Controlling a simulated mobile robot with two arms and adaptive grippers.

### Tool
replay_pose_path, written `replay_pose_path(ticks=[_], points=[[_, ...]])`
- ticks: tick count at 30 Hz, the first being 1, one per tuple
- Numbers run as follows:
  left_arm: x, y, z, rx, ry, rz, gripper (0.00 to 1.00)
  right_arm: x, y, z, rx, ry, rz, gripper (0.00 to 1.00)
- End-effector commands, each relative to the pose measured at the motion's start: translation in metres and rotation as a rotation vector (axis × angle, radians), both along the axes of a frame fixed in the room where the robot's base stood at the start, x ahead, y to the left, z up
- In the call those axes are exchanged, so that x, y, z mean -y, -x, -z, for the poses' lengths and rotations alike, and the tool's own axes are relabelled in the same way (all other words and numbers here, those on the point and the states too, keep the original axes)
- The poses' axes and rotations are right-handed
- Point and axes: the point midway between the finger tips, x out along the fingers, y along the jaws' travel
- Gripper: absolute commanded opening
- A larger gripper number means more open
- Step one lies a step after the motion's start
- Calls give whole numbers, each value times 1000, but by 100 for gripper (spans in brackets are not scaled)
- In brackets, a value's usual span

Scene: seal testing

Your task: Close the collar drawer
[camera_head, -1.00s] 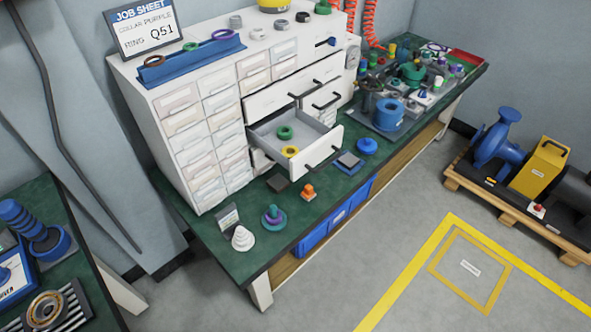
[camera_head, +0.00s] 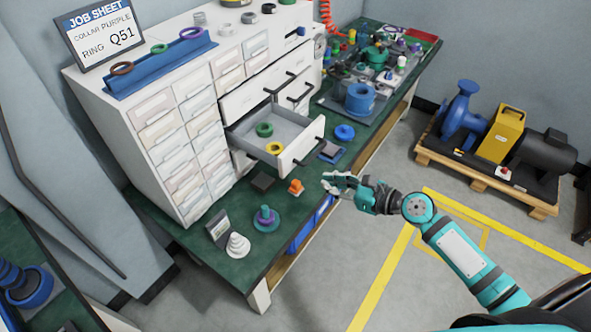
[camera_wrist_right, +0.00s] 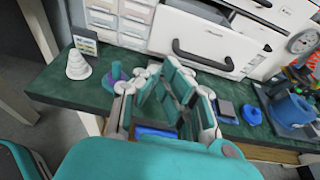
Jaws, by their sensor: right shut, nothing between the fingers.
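The collar drawer stands pulled out of the white cabinet, its front panel (camera_head: 300,150) facing the aisle. A green ring (camera_head: 264,130) and a yellow ring (camera_head: 274,148) lie inside it. In the right wrist view the drawer front (camera_wrist_right: 225,45) with its dark bar handle (camera_wrist_right: 200,57) is ahead of the fingers. My right gripper (camera_head: 328,182) is shut and empty, in front of the drawer and to its lower right, apart from it. It also shows in the right wrist view (camera_wrist_right: 165,85). My left gripper is out of view.
The green bench (camera_head: 238,262) carries an orange part (camera_head: 295,187), a green-and-purple stacked part (camera_head: 265,218) and a white cone (camera_head: 237,245) near its front edge. A blue ring (camera_head: 344,132) lies right of the drawer. The floor in front is mostly clear.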

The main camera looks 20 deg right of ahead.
Motion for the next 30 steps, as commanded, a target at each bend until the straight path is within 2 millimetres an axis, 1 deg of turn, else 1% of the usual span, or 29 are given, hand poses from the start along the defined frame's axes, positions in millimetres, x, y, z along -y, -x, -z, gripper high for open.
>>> replay_pose_path(ticks=[1,6,9,12,15,20,30], points=[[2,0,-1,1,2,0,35,-8,-10,1,3,-3,0,0],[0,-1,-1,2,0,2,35,-29,-38,14,2,-2,0,0],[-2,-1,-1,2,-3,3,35,-41,-52,18,3,-1,-1,0],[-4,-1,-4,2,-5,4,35,-50,-64,17,3,0,-1,0],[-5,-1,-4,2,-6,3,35,-56,-72,18,1,1,1,0],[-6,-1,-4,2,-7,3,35,-61,-78,19,0,2,-1,0],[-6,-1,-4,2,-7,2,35,-62,-79,19,1,2,0,0]])
